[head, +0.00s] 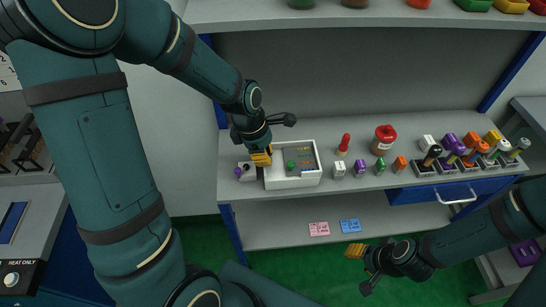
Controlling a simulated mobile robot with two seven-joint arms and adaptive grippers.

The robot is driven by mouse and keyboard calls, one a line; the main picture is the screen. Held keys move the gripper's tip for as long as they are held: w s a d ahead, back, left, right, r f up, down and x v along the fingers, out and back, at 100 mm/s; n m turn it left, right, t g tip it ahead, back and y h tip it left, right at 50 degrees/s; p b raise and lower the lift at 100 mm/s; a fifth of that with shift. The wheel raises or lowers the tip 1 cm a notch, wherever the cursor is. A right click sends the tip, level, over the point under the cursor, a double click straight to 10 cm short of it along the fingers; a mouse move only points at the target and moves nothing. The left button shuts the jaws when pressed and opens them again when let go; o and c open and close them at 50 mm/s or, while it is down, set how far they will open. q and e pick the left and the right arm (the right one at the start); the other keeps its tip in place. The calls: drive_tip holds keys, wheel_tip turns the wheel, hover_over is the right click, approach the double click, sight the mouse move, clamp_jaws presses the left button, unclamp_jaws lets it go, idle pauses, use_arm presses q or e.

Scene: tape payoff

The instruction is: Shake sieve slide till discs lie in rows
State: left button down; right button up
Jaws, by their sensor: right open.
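A shallow white tray (314,183) stands on the shelf near its left end. A grey-brown panel (299,159) lies inside it, with a green disc and other small coloured spots on it; whether they form rows is too small to tell. I cannot make out which part is the sieve slide. My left gripper (276,140) is at the tray's upper left corner, its fingers spread, the yellow-padded finger over the tray's left edge. Contact with the tray cannot be told. My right gripper (360,270) is open and empty, low in front of the shelf, far from the tray.
A pale block with a purple knob (239,172) sits left of the tray. A red bottle (344,144), a red-lidded jar (382,140) and several coloured stamps stand to the right. Pink (319,229) and blue (350,226) cards lie on the lower shelf. A blue drawer (418,193) is under the right side.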

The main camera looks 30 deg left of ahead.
use_arm(q)
drive_tip(key=w+p+v, duration=0.1)
drive_tip(key=p+v, duration=0.1)
drive_tip(key=v, duration=0.8)
drive_tip(key=shift+s, duration=0.4)
drive_tip(key=shift+s+d, duration=0.1)
drive_tip(key=shift+s, duration=0.05)
